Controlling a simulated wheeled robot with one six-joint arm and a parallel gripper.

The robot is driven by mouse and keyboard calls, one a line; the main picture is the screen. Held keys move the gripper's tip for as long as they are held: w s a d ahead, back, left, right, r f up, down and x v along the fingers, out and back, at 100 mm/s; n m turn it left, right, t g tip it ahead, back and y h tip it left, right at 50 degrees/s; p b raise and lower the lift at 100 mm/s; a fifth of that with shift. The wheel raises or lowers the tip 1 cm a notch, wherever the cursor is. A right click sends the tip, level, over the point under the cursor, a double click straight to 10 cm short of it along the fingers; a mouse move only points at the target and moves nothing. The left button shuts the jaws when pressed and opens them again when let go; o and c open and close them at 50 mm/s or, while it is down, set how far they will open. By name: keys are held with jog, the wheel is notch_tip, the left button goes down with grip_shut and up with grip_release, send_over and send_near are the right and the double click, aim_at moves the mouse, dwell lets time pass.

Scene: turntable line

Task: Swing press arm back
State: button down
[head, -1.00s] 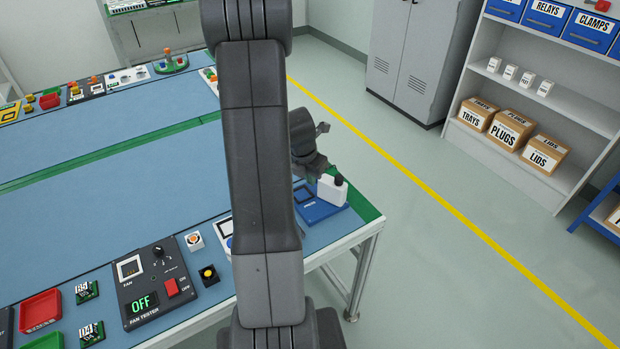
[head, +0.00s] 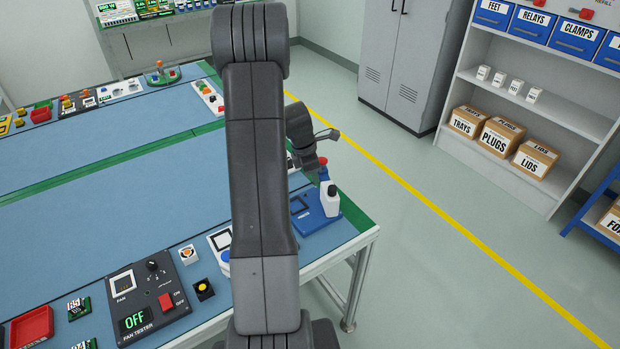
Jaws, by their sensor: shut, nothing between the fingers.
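The press is a blue base (head: 316,222) at the near right corner of the table, partly behind my arm. A white block with a dark knob (head: 331,202) stands on the base's right side. A blue upright part with a red top (head: 323,169), which looks like the press arm, rises just behind the white block. My gripper (head: 315,170) is dark, shut and empty, just left of the red top. I cannot tell whether they touch. My arm hides part of the gripper and the press's left side.
The fan tester (head: 147,300) and a yellow-topped button (head: 204,289) lie along the near edge. The blue turntable surface (head: 130,170) is mostly clear. Open floor lies right of the table, before a shelf (head: 500,176) of boxes.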

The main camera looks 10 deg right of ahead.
jog(key=shift+w+d+m, duration=0.1)
jog(key=shift+d+m, duration=0.15)
jog(key=shift+m, duration=0.05)
jog(key=shift+w+d, duration=0.1)
jog(key=shift+d, duration=0.3)
dwell(0.3)
jog(key=shift+w+a, duration=0.1)
jog(key=shift+a, duration=0.4)
jog(key=a, duration=0.3)
jog(key=shift+w+a+r, duration=0.1)
jog(key=shift+w+r, duration=0.05)
jog(key=shift+w, duration=0.2)
jog(key=v, duration=0.9)
jog(key=shift+w+r, duration=0.15)
jog(key=shift+r, duration=0.2)
jog(key=shift+f, duration=0.1)
